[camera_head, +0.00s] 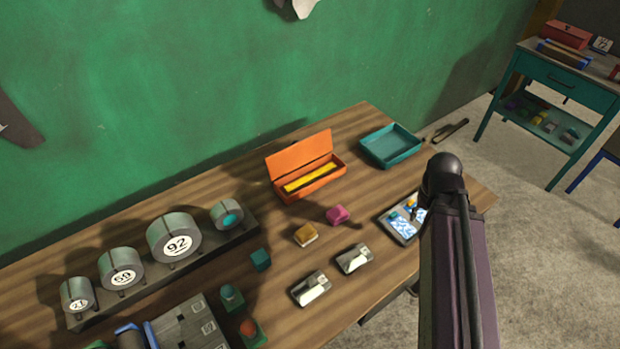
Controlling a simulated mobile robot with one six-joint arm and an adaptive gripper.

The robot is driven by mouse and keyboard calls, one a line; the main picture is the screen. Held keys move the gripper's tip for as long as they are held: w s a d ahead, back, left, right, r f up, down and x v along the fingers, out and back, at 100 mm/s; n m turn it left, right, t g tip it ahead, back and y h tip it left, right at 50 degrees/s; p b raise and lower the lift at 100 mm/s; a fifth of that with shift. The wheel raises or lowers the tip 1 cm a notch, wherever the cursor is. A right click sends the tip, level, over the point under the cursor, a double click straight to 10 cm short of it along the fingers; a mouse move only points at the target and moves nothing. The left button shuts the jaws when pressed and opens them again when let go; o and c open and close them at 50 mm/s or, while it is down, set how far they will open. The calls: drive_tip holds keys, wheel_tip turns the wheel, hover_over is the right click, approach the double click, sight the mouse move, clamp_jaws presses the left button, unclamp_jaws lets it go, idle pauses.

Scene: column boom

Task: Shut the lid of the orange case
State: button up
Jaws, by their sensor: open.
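The orange case (325,183) stands on the wooden table near the green wall. Its lid (300,154) is up, hinged along the back edge and tilted slightly back. A long yellow item (309,177) lies inside the case. My arm rises in the lower right of the view and ends in a dark rounded joint to the right of the case and nearer the camera. My gripper is not to be seen in this view.
A teal tray (392,146) stands right of the case. A pink block (338,215) and a yellow-brown block (306,235) lie in front. A rack with several grey rolls (174,235) is at left. A patterned board (401,228) lies by my arm. Bare wood surrounds the case's front.

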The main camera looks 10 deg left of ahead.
drive_tip(key=shift+w, duration=0.1)
drive_tip(key=c, duration=0.3)
drive_tip(key=shift+w+a+r, duration=0.1)
drive_tip(key=shift+w+a, duration=0.1)
drive_tip(key=shift+w, duration=0.1)
clamp_jaws()
drive_tip(key=w+a+r+n+p, duration=0.2)
drive_tip(key=w+a+n, duration=0.1)
drive_tip(key=w+a, duration=0.65)
drive_tip(key=w+a+r+n+p, duration=0.2)
drive_tip(key=w+a, duration=0.3)
drive_tip(key=a, duration=0.6)
drive_tip(key=w+a+r+n+p, duration=0.2)
drive_tip(key=w+a, duration=0.3)
drive_tip(key=a, duration=0.6)
drive_tip(key=w+a+r+n+t+y+p, duration=0.1)
drive_tip(key=w+a, duration=0.4)
drive_tip(key=a, duration=0.7)
drive_tip(key=shift+w+r+n+p, duration=0.35)
drive_tip(key=shift+r+n+p, duration=0.05)
drive_tip(key=shift+n, duration=0.3)
